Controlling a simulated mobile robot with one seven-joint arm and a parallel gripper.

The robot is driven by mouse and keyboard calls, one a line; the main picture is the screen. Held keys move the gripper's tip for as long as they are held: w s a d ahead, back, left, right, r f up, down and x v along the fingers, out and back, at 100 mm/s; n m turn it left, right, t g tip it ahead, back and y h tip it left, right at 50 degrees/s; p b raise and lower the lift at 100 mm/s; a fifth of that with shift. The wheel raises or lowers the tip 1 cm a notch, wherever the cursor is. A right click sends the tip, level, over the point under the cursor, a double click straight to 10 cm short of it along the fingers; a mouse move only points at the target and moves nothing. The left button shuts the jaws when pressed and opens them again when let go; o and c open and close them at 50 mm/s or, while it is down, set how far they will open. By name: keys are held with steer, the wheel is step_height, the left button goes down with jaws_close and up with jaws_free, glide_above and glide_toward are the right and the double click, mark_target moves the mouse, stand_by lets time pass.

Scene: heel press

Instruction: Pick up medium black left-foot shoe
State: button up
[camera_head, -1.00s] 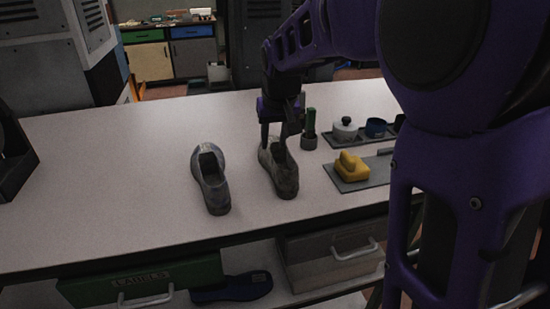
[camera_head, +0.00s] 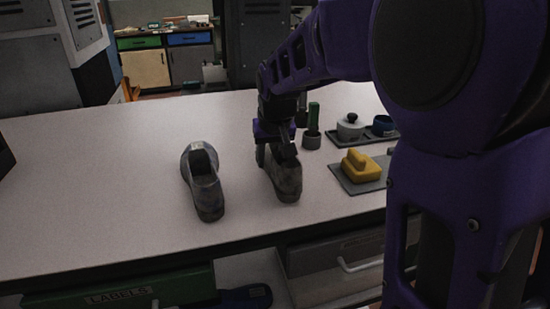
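Two dark, worn-looking shoes stand on the pale table. The left shoe in the picture (camera_head: 205,188) stands free, its opening facing up. The right shoe in the picture (camera_head: 287,183) is under my gripper (camera_head: 276,162). My gripper points down at that shoe's far, opening end, with its fingers apart and one on each side of the upper part. The fingers cover part of the shoe's opening. Whether they touch the shoe cannot be told. I cannot read size or left or right foot from this view.
The pale table (camera_head: 100,190) is clear on the left. Right of the shoes are a yellow brush-like block (camera_head: 357,161) on a grey mat, a cup with a green-handled tool (camera_head: 312,135), and a tray with a lidded pot (camera_head: 350,127) and blue jar (camera_head: 382,125). Drawers sit below.

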steer(key=shift+r, duration=0.1)
steer(key=shift+c, duration=0.2)
jaws_close()
stand_by(1.0)
